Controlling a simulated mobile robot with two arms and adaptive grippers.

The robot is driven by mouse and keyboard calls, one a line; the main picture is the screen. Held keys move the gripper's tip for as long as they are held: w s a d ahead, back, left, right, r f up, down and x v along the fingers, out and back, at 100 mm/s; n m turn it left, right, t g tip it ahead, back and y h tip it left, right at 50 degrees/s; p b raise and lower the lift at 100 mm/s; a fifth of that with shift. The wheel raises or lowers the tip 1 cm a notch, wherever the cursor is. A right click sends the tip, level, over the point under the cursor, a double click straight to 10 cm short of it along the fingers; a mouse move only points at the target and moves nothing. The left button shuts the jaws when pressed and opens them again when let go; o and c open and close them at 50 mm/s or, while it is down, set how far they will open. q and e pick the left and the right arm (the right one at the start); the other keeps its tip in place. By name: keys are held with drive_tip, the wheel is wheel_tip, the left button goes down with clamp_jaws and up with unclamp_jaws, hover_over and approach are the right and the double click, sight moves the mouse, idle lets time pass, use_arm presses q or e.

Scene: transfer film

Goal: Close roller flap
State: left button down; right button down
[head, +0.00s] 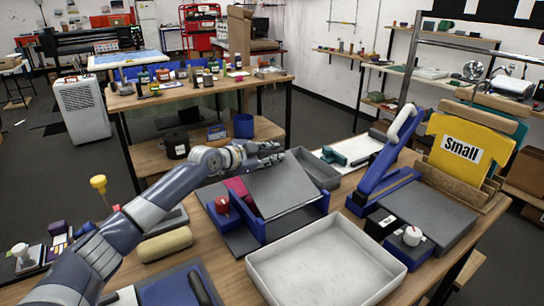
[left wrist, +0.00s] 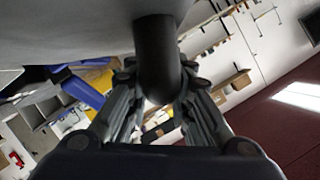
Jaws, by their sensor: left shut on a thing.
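The roller flap (head: 283,188) is a grey panel on a blue-sided unit (head: 318,205) on the near workbench. It stands tilted, sloping up toward the back. My left arm reaches in from the left, and my left gripper (head: 272,153) is at the flap's upper back edge. In the left wrist view a dark rounded handle (left wrist: 157,60) sits between the fingers of my left gripper (left wrist: 158,108), which are shut on it. The flap's grey surface (left wrist: 80,22) fills the top of that view. In the head view the handle is hidden. My right gripper is not in view.
A white tray (head: 327,268) stands in front of the unit. A grey bin (head: 316,168) is just behind the flap. A red-topped object (head: 222,204) is left of it.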

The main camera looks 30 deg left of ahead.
sight(265, 168)
use_arm(q)
drive_tip(key=shift+w+a+f+n+g+h+b, duration=0.25)
drive_tip(key=shift+a+f+n+b, duration=0.2)
drive_tip(key=shift+f+b, duration=0.8)
drive_tip(key=shift+w+a+f+n+g+h+b, duration=0.15)
drive_tip(key=shift+w+a+f+n+b, duration=0.35)
drive_tip(key=shift+f+b, duration=0.8)
drive_tip(key=shift+w+a+f+n+g+h+b, duration=0.1)
drive_tip(key=shift+a+f+n+g+h+b, duration=0.15)
drive_tip(key=shift+a+f+b, duration=0.95)
drive_tip(key=shift+d+r+b, duration=0.25)
drive_tip(key=shift+d+b, duration=0.1)
drive_tip(key=shift+d, duration=0.25)
drive_tip(key=c, duration=1.4)
unclamp_jaws()
drive_tip(key=v, duration=1.2)
